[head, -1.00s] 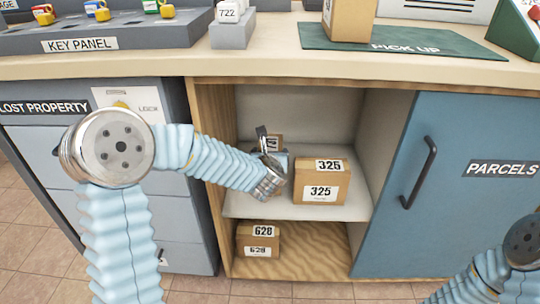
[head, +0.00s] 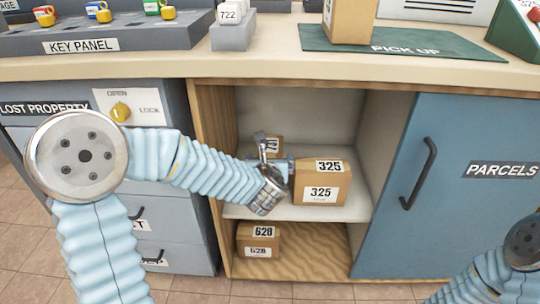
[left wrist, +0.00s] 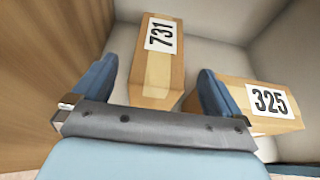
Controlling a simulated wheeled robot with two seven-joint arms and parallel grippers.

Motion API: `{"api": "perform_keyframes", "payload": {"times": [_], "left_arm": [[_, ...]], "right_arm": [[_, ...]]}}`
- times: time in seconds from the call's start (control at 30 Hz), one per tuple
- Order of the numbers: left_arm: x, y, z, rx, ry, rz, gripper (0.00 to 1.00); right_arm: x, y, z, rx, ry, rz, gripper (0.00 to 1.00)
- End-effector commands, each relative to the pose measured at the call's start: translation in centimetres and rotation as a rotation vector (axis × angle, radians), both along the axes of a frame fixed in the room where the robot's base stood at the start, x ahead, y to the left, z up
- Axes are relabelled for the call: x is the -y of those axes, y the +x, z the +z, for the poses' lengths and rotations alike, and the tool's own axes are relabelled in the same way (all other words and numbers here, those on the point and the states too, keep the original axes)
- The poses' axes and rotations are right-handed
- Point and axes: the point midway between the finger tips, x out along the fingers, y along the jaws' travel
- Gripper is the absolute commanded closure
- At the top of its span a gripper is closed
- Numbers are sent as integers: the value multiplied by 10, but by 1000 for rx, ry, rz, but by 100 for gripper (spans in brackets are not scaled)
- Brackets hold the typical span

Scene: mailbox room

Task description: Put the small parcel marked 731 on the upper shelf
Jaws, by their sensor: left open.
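The parcel marked 731 is a small brown box with a white label. In the head view it (head: 274,144) is at the back left of the upper shelf (head: 300,212), mostly hidden behind my left gripper (head: 272,157). In the left wrist view the 731 parcel (left wrist: 160,68) appears between the two blue fingers of my left gripper (left wrist: 157,75), with a gap on each side. The gripper is open and empty. Whether the fingertips reach past the parcel's near end I cannot tell. My right gripper is out of view; only part of its arm shows.
A larger parcel marked 325 (head: 322,190) stands right beside my left gripper; it also shows in the left wrist view (left wrist: 262,100). A parcel marked 628 (head: 258,239) is on the lower shelf. The wooden cabinet side (head: 212,160) is close on the left; a blue door (head: 450,200) is at right.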

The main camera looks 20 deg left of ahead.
Motion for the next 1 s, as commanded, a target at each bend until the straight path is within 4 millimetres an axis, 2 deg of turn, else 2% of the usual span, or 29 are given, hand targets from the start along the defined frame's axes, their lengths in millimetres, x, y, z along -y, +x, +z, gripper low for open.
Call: {"api": "perform_keyframes", "payload": {"times": [0.1, 0.33, 1.0], "left_arm": [[7, -24, 12, 2, 0, -2, 0], [15, -52, 23, 0, -1, 0, 0], [16, -56, 24, -1, 0, 0, 0]], "right_arm": [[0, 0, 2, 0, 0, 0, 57], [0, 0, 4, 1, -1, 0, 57], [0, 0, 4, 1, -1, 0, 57]]}}
